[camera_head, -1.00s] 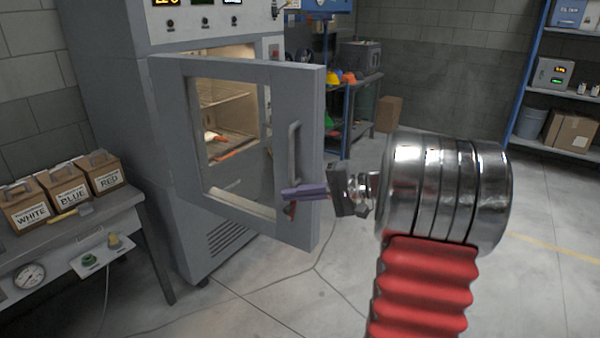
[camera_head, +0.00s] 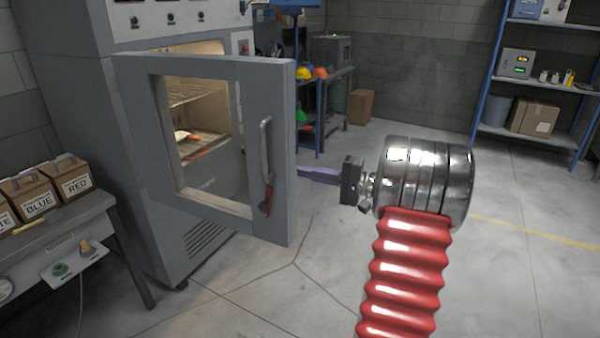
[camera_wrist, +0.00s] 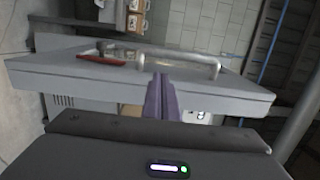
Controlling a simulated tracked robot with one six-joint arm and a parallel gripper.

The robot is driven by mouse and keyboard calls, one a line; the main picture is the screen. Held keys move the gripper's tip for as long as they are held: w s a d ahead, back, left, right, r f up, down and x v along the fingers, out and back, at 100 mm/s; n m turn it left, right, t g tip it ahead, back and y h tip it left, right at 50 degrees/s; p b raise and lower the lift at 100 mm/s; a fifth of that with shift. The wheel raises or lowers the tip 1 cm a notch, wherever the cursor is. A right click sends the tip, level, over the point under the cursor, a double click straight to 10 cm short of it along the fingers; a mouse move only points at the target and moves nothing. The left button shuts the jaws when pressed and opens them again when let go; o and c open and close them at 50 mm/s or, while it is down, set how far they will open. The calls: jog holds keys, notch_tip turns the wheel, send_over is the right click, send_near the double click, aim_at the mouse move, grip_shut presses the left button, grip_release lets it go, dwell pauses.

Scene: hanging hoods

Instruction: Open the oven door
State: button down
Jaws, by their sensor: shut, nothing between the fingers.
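The grey oven door (camera_head: 276,110) stands partly open in the head view, with a large window cut-out. Its upright handle (camera_head: 264,150) is on the outer face near the free edge, with a red piece (camera_head: 266,201) at its lower end. My gripper (camera_head: 318,171) has purple fingers, shut and empty, just right of the door's free edge; the head view does not show whether they touch. In the wrist view the fingers (camera_wrist: 160,98) overlap the edge of the door (camera_wrist: 80,85), with the handle (camera_wrist: 190,57) beyond.
The oven's lit inside (camera_head: 190,110) shows wire racks. A bench (camera_head: 85,222) with labelled boxes (camera_head: 72,184) stands at the left. A blue-framed shelf (camera_head: 548,80) is at the back right. The floor right of the door is mostly clear.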

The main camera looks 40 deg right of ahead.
aim_at(280, 167)
jog(key=x, duration=0.9)
jog(key=shift+s+a, duration=0.15)
